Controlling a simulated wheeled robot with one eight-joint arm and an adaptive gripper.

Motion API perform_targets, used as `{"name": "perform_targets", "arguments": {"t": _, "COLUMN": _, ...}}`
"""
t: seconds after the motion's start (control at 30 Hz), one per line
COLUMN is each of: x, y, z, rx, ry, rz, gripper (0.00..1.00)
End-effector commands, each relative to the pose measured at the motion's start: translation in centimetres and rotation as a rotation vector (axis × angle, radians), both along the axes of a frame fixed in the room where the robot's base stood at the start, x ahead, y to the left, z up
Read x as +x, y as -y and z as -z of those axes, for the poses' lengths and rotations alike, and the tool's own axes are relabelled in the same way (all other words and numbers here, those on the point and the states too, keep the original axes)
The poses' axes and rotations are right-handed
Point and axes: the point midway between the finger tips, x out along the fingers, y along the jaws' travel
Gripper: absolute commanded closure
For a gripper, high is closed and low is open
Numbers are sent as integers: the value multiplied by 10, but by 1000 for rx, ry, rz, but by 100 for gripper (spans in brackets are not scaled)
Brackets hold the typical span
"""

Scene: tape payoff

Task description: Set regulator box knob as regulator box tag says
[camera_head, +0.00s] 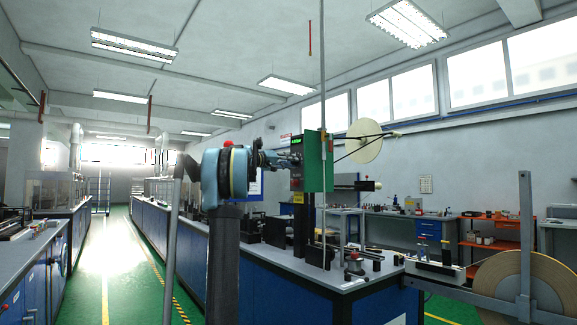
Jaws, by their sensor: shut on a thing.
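The regulator box (319,172) is green with a greyish front face and stands on a dark post above the bench. A small lit green display (296,141) shows near the top of its front. A small yellow tag (298,198) sits at the bottom of the front; its writing is too small to read. My gripper (293,159) is at the front face, reached by my blue arm from the left. It is shut on what appears to be the box's knob, which the fingers hide. The knob's setting cannot be read.
A thin upright pole (323,60) stands right beside the box. A cream reel (364,141) is behind it, and a large tape roll (525,285) is at lower right. The bench (345,284) holds several small fixtures. The green aisle at left is clear.

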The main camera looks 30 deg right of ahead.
Motion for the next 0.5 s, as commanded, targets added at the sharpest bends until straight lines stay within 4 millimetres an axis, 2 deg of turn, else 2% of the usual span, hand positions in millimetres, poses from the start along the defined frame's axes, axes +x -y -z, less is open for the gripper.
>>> {"name": "perform_targets", "arguments": {"t": 0.5, "x": 3, "y": -1, "z": 0, "rx": 39, "ry": 453, "rz": -6, "gripper": 100}}
